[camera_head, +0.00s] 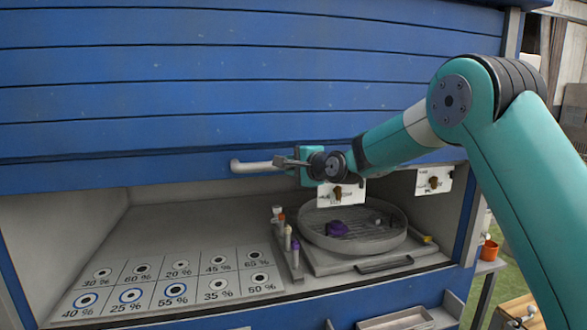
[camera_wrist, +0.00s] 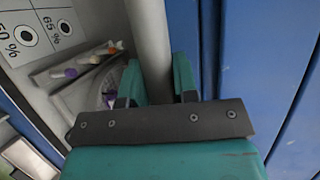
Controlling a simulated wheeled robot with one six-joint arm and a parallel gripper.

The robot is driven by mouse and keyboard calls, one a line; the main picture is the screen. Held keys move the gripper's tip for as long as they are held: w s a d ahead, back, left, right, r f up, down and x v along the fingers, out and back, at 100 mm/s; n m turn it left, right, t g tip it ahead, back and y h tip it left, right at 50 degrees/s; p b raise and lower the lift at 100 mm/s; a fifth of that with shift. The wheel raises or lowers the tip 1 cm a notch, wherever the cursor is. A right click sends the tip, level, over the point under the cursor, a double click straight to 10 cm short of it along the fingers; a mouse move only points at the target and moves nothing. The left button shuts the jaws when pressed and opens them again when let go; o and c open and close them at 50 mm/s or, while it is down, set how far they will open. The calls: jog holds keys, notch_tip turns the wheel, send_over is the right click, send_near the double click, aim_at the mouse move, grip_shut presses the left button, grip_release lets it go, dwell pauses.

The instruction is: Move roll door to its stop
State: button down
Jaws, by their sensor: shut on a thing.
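The blue slatted roll door (camera_head: 200,85) fills the upper part of the head view, its lower edge raised above an open compartment. A pale grey horizontal bar handle (camera_head: 250,166) runs along the door's lower edge. My gripper (camera_head: 285,162) is shut on the handle near its right part. In the wrist view the handle (camera_wrist: 148,45) passes between the two teal fingers of my gripper (camera_wrist: 158,85), and the blue door (camera_wrist: 270,60) is to the right. The handle's right end is hidden behind my gripper.
White cards (camera_head: 434,181) hang at the back. An orange pot (camera_head: 489,250) stands outside at right.

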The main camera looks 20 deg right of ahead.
jog(key=shift+r, duration=0.1)
jog(key=c, duration=0.9)
grip_release()
jog(key=b+v, duration=0.6)
jog(key=v, duration=1.1)
jog(key=shift+s+d, duration=0.15)
jog(key=s+a+f+n+g, duration=0.4)
jog(key=s+n, duration=0.1)
jog(key=s, duration=0.3)
jog(key=s+a+f+n+g, duration=0.3)
jog(key=s+a+f+n, duration=0.15)
jog(key=s, duration=0.25)
jog(key=s+a+f+n+g, duration=0.4)
jog(key=s+n, duration=0.2)
jog(key=s, duration=0.2)
jog(key=s+f+n+g, duration=0.1)
jog(key=s+n, duration=0.1)
jog(key=s, duration=0.1)
jog(key=s+d+f+n+g+h, duration=0.1)
jog(key=s+n, duration=0.1)
jog(key=s, duration=0.2)
jog(key=s+f+n+g+h, duration=0.1)
jog(key=s+n, duration=0.1)
jog(key=s, duration=0.1)
jog(key=shift+s+d+f+g, duration=0.2)
jog(key=shift+s+d+g, duration=0.05)
jog(key=shift+s+g, duration=0.15)
